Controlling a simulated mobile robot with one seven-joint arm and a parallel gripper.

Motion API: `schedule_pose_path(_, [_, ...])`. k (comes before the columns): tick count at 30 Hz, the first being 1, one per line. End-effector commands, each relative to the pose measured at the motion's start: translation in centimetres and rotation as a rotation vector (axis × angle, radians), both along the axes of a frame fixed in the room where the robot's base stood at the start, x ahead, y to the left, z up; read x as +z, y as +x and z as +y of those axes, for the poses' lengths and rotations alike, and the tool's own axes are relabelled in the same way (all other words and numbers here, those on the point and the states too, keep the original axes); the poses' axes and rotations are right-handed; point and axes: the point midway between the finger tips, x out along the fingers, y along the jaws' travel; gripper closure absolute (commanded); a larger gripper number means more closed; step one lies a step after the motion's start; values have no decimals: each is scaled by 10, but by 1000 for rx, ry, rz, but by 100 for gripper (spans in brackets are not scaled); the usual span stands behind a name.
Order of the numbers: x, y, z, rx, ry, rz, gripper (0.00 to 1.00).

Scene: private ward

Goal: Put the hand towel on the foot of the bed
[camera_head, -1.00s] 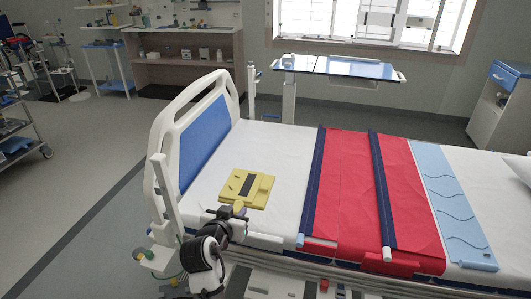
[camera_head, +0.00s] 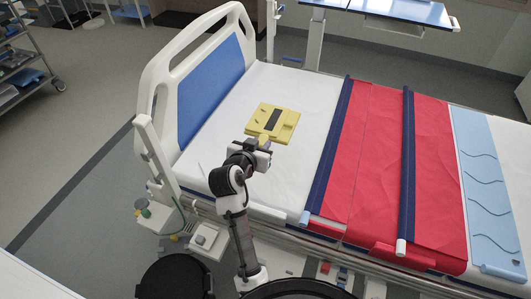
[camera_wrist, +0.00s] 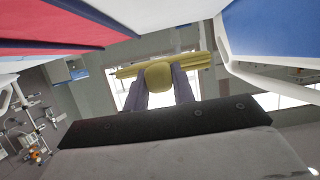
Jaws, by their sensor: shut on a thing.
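The hand towel (camera_head: 273,122) is a folded yellow square with a dark stripe. It shows over the white sheet at the foot of the bed (camera_head: 222,126), between the blue-panelled end board and the red cover. My gripper (camera_head: 265,143) is shut on the towel's near edge. In the wrist view, the towel (camera_wrist: 190,66) appears as thin yellow layers, with a rounded yellow part between the fingers of my gripper (camera_wrist: 160,76). I cannot tell whether the towel touches the sheet.
The end board (camera_head: 211,78) rises left of the towel. Red covers (camera_head: 365,150) with dark blue bands and a light blue strip (camera_head: 488,190) lie to the right. A side rail (camera_head: 285,232) runs along the near edge. An overbed table (camera_head: 400,10) stands behind. White sheet around the towel is clear.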

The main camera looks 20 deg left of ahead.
Motion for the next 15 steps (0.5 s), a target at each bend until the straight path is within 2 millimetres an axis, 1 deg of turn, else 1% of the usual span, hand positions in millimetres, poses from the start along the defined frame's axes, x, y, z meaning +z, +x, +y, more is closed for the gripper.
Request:
schedule_pose_path(1, [-15, -1, 0, 1, -6, 5, 100])
schedule_pose_path(9, [-87, -1, 1, 4, -4, 3, 100])
schedule_pose_path(12, [-107, -1, 0, 2, -3, 2, 100])
schedule_pose_path(15, [-120, 0, 1, 2, -1, 0, 100])
